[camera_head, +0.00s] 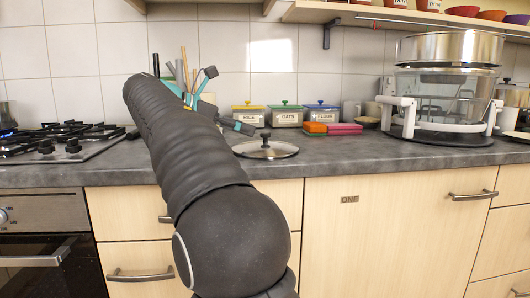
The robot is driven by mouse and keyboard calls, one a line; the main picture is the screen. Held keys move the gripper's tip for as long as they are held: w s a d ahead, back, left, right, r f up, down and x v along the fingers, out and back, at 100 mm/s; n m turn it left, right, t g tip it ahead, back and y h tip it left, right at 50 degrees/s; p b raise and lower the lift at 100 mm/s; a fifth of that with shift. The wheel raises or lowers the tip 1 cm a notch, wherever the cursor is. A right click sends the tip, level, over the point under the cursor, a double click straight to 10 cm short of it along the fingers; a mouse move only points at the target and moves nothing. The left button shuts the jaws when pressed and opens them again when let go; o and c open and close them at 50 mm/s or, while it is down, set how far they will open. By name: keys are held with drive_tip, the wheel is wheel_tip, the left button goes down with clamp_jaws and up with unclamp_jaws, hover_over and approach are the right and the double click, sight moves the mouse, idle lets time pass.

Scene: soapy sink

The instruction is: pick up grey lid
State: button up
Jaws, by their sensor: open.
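The grey lid (283,151) lies flat on the counter near its front edge, in the middle of the head view. It looks like a round, see-through pan lid with a metal rim and a dark knob (265,139) on top. My gripper (228,100) is open and empty, with teal parts on its dark fingers. In the picture it shows above and to the left of the lid. One fingertip appears close to the lid's knob, but I cannot tell the depth between them. My arm hides part of the counter to the left of the lid.
Canisters marked RICE (249,115), OATS (287,117) and FLOUR (322,116) stand along the tiled wall. Pink and orange blocks (344,129) lie right of the lid. A large glass appliance (440,95) stands farther right. A gas hob (62,140) is at left.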

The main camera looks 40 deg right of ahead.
sight(265, 133)
drive_tip(key=shift+b+x, duration=0.95)
drive_tip(key=shift+x, duration=3.05)
drive_tip(key=shift+w+r, duration=0.2)
drive_tip(key=shift+w, duration=0.05)
clamp_jaws()
